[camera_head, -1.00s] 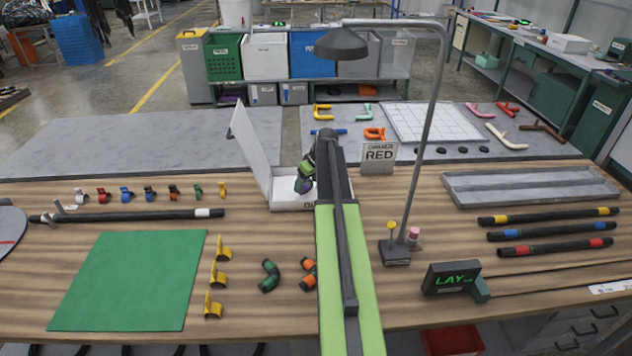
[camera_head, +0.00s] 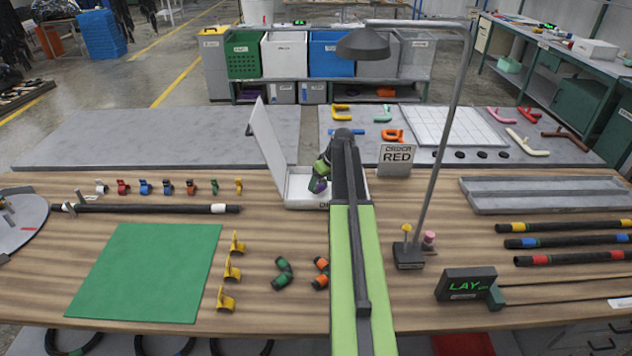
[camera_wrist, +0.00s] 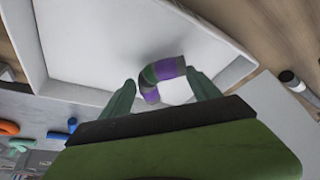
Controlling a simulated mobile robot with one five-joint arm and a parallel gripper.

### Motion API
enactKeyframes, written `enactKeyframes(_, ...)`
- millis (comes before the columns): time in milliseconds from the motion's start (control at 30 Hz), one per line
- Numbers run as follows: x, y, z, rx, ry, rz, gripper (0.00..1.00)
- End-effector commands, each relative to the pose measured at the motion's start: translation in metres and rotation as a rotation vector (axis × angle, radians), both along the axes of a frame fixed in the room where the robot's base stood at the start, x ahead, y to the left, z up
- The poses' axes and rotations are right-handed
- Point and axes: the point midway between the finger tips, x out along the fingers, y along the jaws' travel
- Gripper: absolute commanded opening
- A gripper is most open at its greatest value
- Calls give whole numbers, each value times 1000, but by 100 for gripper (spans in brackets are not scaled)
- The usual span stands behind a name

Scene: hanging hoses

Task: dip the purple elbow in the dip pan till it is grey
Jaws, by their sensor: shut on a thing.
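The purple elbow (camera_wrist: 166,70) sits between the fingers of my gripper (camera_wrist: 161,88) in the wrist view. It is a bent piece with purple stretches and a dark grey-green band. My gripper (camera_head: 321,178) is shut on it, and a bit of purple elbow (camera_head: 318,185) shows in the head view. The white dip pan (camera_head: 297,203) stands at the back of the wooden table, with a tall white panel raised on its left. The elbow is over the pan's white inside (camera_wrist: 85,45); I cannot tell whether it touches the floor. My arm hides the pan's right part.
An "ORDER RED" sign (camera_head: 396,160) stands right of the pan. A lamp (camera_head: 362,44) on a tall post rises to the right. A green mat (camera_head: 148,272), yellow clips (camera_head: 232,268) and green and orange elbows (camera_head: 284,274) lie in front. A grey tray (camera_head: 545,194) is at right.

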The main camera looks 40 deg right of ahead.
Motion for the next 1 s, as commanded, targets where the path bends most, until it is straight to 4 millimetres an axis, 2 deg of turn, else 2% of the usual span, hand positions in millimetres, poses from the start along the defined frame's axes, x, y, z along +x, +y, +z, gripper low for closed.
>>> enactKeyframes(600, -41, -49, 0, 0, 0, -1, 32)
enactKeyframes(1000, -46, -55, 0, 0, 0, -1, 32)
